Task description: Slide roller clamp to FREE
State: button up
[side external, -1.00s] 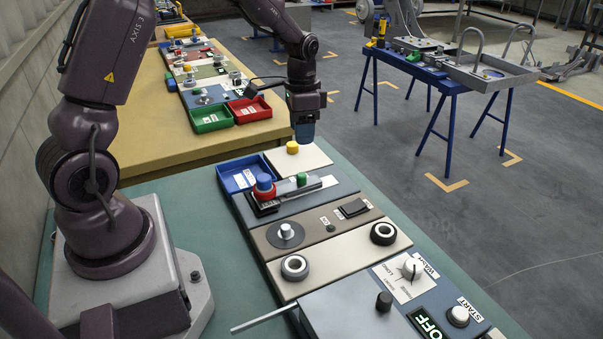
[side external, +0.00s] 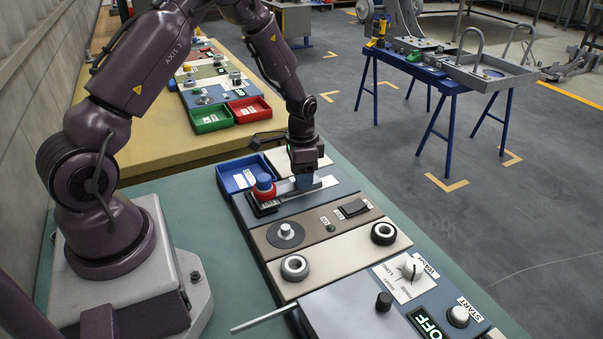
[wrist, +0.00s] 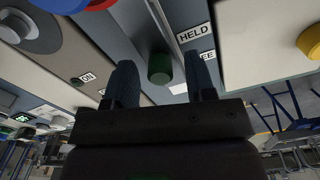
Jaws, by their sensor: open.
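The roller clamp is a green round knob (wrist: 160,68) on a slider with a pale straight track (side external: 326,183). In the wrist view the knob stands between my two fingers, with a visible gap on each side. A HELD label (wrist: 195,33) and a label ending in "EE" (wrist: 207,55) lie beside the track; my right finger hides part of the second. My gripper (side external: 304,181) is open and pointing down over the slider panel; it also shows in the wrist view (wrist: 161,66). In the side view my gripper hides the knob.
A yellow knob (wrist: 311,42) stands on the neighbouring pale panel. A brown panel (side external: 310,231) with a dial and rocker switch lies in front.

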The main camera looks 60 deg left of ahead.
aim_at(315, 179)
grip_shut()
jog(key=shift+w, duration=1.8)
grip_release()
notch_tip(315, 179, up, 13)
jog(key=shift+s, duration=0.1)
